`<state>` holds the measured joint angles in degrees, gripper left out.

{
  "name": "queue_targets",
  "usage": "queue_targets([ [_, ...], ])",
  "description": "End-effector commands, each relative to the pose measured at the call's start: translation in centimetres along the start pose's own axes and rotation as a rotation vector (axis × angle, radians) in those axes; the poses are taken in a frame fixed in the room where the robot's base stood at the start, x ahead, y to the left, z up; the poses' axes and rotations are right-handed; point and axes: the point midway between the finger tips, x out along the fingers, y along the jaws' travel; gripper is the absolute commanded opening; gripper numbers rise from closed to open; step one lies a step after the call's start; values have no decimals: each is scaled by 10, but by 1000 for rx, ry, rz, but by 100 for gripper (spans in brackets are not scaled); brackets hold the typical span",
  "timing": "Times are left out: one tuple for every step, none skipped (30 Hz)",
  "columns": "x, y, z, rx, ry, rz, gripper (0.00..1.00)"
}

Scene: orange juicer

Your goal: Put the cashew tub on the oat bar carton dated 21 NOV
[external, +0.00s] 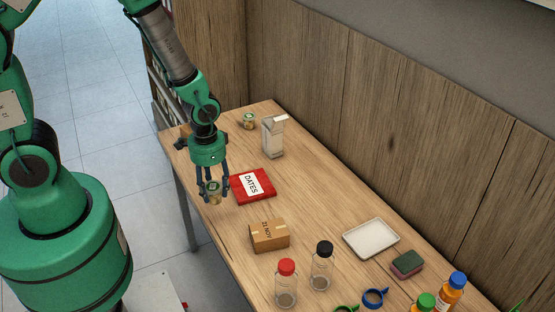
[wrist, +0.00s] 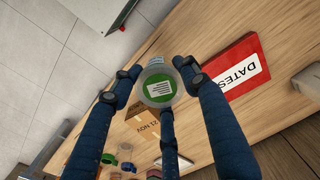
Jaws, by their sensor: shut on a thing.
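My gripper (external: 213,190) is shut on a small tub (external: 215,196) near the left edge of the table. The wrist view shows the tub's round green lid (wrist: 158,88) with a white label between my fingers; its print is too small to read. I cannot tell how far the tub is above the table. The brown carton marked 21 NOV (external: 269,237) stands on the table, in front of and to the right of my gripper. It also shows in the wrist view (wrist: 143,116), partly hidden by the tub and a finger.
A red DATES box (external: 266,182) lies just right of my gripper. A drink carton (external: 273,138) and a similar tub (external: 249,121) stand behind. Red-capped (external: 286,285) and black-capped (external: 322,268) jars stand near the brown carton. A white tray (external: 371,226) and sponge (external: 407,264) lie right.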

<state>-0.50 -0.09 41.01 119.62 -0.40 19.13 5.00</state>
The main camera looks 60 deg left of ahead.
Motion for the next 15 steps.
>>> queue_targets([
  [-2,13,3,27,1,0,17],
  [-3,19,4,39,1,0,17],
  [-4,27,6,58,2,1,17],
  [-5,33,8,70,2,1,17],
  [-6,39,10,84,2,1,17],
  [-8,47,12,101,2,1,17],
  [-9,53,14,115,2,1,17],
  [-10,59,17,128,2,2,17],
  [-11,66,20,145,2,2,17],
  [-11,72,22,157,2,2,17],
  [-12,77,24,169,2,2,17],
  [-13,83,27,183,3,2,17],
  [-14,88,28,194,3,2,17],
  [-15,92,30,204,4,3,17],
  [-16,97,33,216,4,3,17],
])
